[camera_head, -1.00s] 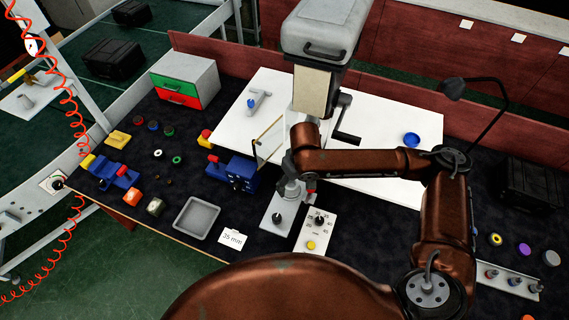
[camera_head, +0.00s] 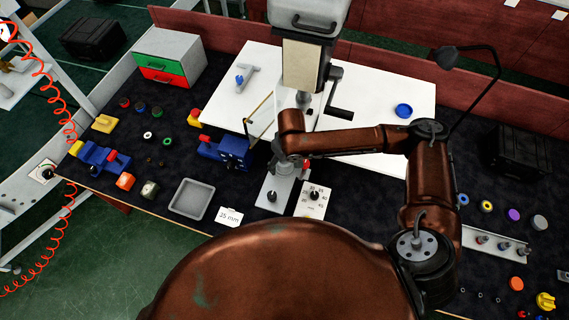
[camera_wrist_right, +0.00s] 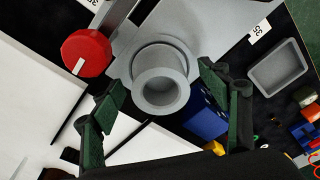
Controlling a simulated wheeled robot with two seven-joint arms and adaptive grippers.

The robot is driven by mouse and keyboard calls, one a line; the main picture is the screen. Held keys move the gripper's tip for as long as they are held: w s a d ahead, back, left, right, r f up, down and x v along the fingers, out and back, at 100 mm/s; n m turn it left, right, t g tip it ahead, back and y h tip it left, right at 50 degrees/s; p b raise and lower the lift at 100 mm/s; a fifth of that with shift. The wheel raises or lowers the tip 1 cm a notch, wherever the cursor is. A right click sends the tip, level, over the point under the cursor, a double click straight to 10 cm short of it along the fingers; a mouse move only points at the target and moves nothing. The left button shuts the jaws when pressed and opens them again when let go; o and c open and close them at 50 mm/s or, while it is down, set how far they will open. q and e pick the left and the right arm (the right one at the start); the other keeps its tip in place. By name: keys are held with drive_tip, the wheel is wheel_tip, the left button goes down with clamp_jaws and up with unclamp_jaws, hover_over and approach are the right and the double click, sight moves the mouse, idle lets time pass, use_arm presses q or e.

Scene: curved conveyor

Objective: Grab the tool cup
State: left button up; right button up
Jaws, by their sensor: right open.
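The tool cup, a grey round hollow cylinder, shows in the right wrist view (camera_wrist_right: 161,88), upright on a grey plate. In the head view it is mostly hidden under my right gripper (camera_head: 286,158). In the right wrist view my right gripper (camera_wrist_right: 160,84) is open, its dark green finger pads to the left and right of the cup. Gaps show between the pads and the cup, so it is not clasped. My left gripper is in neither view.
A red knob (camera_wrist_right: 86,53) is close to the cup in the wrist view. In the head view, a blue device (camera_head: 228,150) stands left of the gripper. A black crank (camera_head: 338,95) is above right. A grey tray (camera_head: 191,199) lies to the left.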

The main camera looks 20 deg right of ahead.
drive_tip(key=c, duration=1.4)
drive_tip(key=shift+c, duration=0.2)
